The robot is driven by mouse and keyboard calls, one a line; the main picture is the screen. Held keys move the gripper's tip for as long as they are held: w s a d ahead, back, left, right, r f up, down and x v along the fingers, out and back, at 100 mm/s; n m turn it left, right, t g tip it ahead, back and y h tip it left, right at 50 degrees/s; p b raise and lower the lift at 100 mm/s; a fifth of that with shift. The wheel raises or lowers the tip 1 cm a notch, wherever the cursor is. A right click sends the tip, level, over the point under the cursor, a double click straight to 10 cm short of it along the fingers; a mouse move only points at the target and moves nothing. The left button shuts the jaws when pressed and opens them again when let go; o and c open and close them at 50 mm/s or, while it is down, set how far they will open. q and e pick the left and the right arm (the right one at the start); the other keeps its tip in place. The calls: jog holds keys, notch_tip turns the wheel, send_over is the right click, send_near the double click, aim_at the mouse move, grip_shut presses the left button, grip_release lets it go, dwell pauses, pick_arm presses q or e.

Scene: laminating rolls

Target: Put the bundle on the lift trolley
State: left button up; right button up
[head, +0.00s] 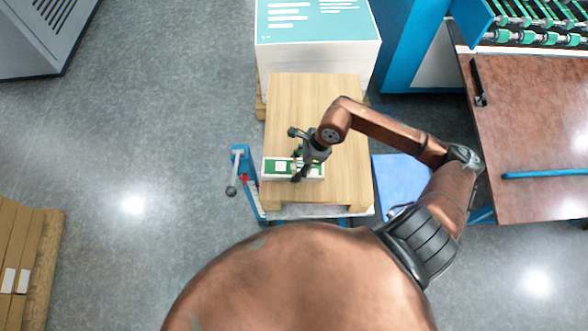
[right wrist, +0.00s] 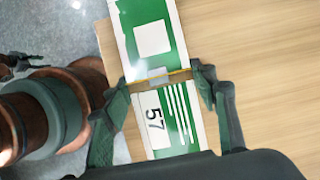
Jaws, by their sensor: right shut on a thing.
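The bundle (head: 280,168) is a flat green and white printed stack at the near left corner of a wooden board. The board (head: 320,110) forms the top of the lift trolley (head: 246,180), which has a blue frame. My right gripper (head: 304,168) is over the bundle and shut on it. In the right wrist view the fingers (right wrist: 160,82) sit on both sides of the bundle (right wrist: 172,120), which shows the number 57 and a band across it. It lies over or on the board (right wrist: 260,60); any small gap under it cannot be told.
A tall white stack with a teal top sheet (head: 315,20) stands behind the board. A brown table (head: 530,130) with a blue bar is at the right, near a blue machine (head: 405,45). Brown boxes (head: 22,250) lie at the lower left. Open floor (head: 150,130) is at the left.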

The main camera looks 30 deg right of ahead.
aim_at(295, 170)
jog(key=shift+w+a+f, duration=0.1)
jog(key=shift+w+f, duration=0.3)
jog(key=shift+f, duration=0.05)
jog(key=shift+w+f, duration=0.1)
jog(key=shift+f, duration=1.45)
jog(key=o, duration=1.4)
jog(key=shift+f+b, duration=0.1)
jog(key=shift+b, duration=0.2)
jog(key=shift+o, duration=0.2)
jog(key=p+v, duration=0.1)
jog(key=v, duration=1.1)
jog(key=shift+p, duration=0.3)
